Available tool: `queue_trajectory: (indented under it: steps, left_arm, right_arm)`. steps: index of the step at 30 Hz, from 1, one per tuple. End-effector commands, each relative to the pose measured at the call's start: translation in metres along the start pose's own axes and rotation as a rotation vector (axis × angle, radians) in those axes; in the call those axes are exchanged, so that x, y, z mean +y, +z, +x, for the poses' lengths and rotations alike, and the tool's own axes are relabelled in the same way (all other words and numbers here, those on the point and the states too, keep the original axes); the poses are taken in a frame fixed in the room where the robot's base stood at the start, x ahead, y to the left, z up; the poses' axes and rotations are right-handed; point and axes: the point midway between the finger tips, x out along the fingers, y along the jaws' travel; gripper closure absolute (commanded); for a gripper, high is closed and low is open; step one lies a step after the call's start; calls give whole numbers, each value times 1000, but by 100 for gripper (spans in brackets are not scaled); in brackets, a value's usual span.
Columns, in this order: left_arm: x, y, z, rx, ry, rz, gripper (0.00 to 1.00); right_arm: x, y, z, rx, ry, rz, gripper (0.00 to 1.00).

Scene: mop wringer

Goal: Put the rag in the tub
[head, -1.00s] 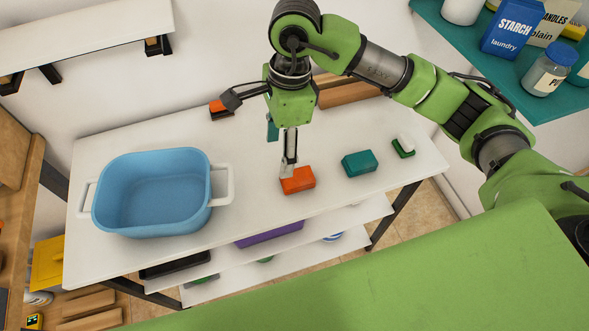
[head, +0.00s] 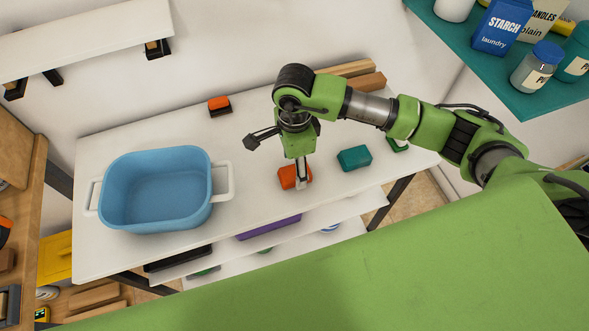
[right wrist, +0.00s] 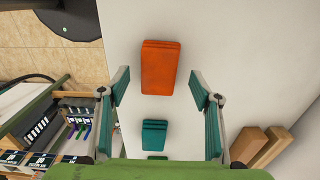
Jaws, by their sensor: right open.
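An orange folded rag (head: 288,177) lies on the white table, right of the tub. It also shows in the right wrist view (right wrist: 160,67), flat and layered. A similar teal folded block (head: 354,158) lies to its right. The blue tub (head: 110,213) with white side handles stands on the left of the table and looks empty. My right gripper (head: 277,160) is above the orange rag, one finger partly covering it in the head view. Its fingers are spread wide in the right wrist view (right wrist: 160,88), with nothing between them. My left gripper is not in view.
An orange-and-black brush (head: 219,104) and wooden blocks (head: 358,82) lie at the back. A teal shelf (head: 470,65) with bottles is upper right. Bare table lies between tub and orange rag.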

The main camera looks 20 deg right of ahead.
Motion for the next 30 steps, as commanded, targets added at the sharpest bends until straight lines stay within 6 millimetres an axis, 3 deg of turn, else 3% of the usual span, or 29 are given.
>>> queue_trajectory:
  steps: [5,12,13,17,21,30]
  left_arm:
    - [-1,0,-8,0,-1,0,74]
    - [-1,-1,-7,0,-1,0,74]
    - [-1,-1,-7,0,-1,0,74]
    - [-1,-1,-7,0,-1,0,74]
    - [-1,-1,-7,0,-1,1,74]
    - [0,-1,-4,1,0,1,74]
  right_arm:
    - [0,0,19,0,1,1,42]
    - [0,0,22,0,-1,-1,42]
    - [0,0,22,-1,-1,-1,44]
    - [0,0,21,-1,-1,-1,78]
    - [0,0,21,-1,-1,-1,83]
    - [-1,1,18,-2,-2,0,83]
